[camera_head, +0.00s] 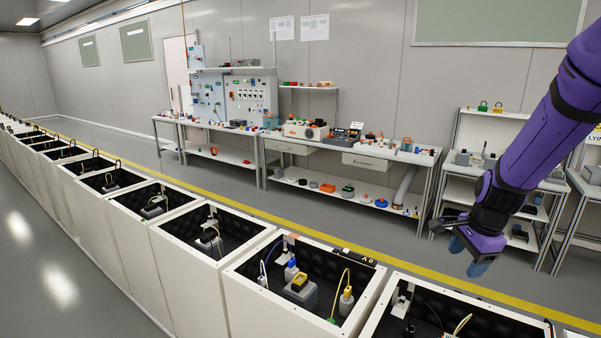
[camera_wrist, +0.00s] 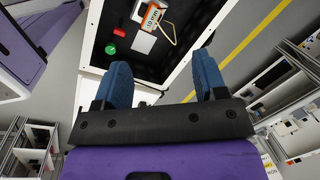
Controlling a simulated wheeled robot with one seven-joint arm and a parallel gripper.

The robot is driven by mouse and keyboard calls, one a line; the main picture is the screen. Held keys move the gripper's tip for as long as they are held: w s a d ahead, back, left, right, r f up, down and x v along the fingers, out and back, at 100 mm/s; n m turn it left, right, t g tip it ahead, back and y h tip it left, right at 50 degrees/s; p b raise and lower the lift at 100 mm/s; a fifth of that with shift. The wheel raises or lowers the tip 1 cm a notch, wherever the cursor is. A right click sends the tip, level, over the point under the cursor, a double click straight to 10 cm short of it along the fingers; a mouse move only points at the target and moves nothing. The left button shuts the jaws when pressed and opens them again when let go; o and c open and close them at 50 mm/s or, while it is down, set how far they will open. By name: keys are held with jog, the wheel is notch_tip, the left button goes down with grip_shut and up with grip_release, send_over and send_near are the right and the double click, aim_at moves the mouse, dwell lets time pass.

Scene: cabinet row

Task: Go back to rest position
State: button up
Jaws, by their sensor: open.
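My gripper (camera_head: 473,262) hangs from my purple arm at the right of the head view, above and beyond the near cabinets. Its blue fingertips point down and hold nothing. In the wrist view my gripper (camera_wrist: 165,85) shows two blue fingers spread wide apart with an empty gap between them. An open-topped white cabinet (camera_head: 262,309) stands below and left of the gripper in the head view. Inside it are a grey box with a yellow top (camera_head: 299,287), a blue plug and a yellow cable. The gripper is apart from all of these.
A row of open white cabinets (camera_head: 185,244) runs from the far left to the lower right. Workbenches (camera_head: 350,153) with tools and boxes line the back wall. A grey shelf unit (camera_head: 455,190) stands behind my gripper. The floor aisle with a yellow line (camera_head: 410,260) is clear.

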jog(key=s+a+r+n+t, duration=0.1)
jog(key=s+a+r+n, duration=0.3)
jog(key=r, duration=0.6)
jog(key=s+a+r+n+t, duration=0.1)
jog(key=s+r+n, duration=0.4)
jog(key=s, duration=0.5)
jog(key=s+a+r+n+t, duration=0.1)
jog(key=s+r+n, duration=0.5)
jog(key=s, duration=0.4)
jog(key=shift+s+a+n+h, duration=0.25)
jog(key=shift+a+n+h, duration=0.15)
jog(key=shift+n, duration=0.4)
jog(key=shift+c, duration=0.4)
